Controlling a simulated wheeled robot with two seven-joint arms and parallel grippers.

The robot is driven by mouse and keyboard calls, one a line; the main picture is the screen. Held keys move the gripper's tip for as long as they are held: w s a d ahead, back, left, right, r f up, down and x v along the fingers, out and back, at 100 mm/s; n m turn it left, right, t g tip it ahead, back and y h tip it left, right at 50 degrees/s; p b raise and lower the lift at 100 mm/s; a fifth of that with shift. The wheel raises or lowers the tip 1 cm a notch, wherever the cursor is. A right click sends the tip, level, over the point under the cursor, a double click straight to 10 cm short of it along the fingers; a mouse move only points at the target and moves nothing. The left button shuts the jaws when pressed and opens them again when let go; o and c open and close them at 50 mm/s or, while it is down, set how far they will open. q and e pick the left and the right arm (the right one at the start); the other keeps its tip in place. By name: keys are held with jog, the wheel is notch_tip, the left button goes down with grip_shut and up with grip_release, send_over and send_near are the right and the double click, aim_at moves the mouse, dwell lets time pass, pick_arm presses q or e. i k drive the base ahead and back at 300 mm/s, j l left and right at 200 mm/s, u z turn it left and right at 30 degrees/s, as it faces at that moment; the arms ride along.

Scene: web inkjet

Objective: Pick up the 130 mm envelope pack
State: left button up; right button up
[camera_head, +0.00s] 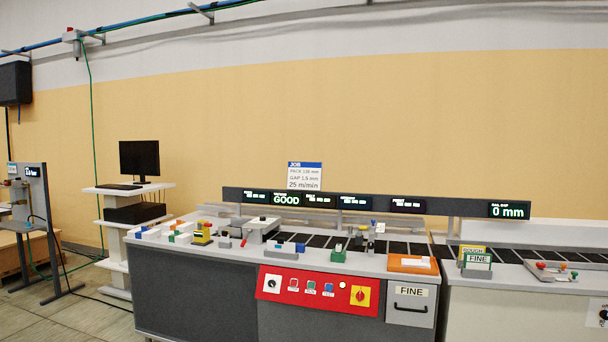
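I cannot make out a pack marked 130 mm. A job sign (305,176) above the machine seems to read "PACK 130 mm", "GAP 1.5 mm", "25 m/min". A flat orange tray (399,266) lies on the counter right of centre, with a small white item (415,262) on it, too small to identify. Neither of my grippers is in view.
The long grey counter (225,264) carries a dark belt (318,241) and small fixtures. A red control panel (318,289) and a drawer marked FINE (409,305) are on its front. A second counter (508,290) adjoins at right. A computer stand (115,227) is left; open floor lies lower left.

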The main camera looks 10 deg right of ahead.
aim_at(184, 227)
jog(key=i+j+u, duration=0.3)
jog(key=i+j, duration=0.15)
jog(key=i, duration=0.4)
jog(key=i+j+u, duration=0.3)
jog(key=i, duration=0.6)
jog(key=i+u, duration=0.25)
jog(key=i, duration=0.65)
jog(key=i+z, duration=0.15)
jog(key=i, duration=0.4)
jog(key=i+j+z, duration=0.15)
jog(key=i, duration=0.4)
jog(key=i+j+z, duration=0.15)
jog(key=i, duration=0.4)
jog(key=i+j+z, duration=0.15)
jog(key=i+j, duration=0.15)
jog(key=i, duration=0.2)
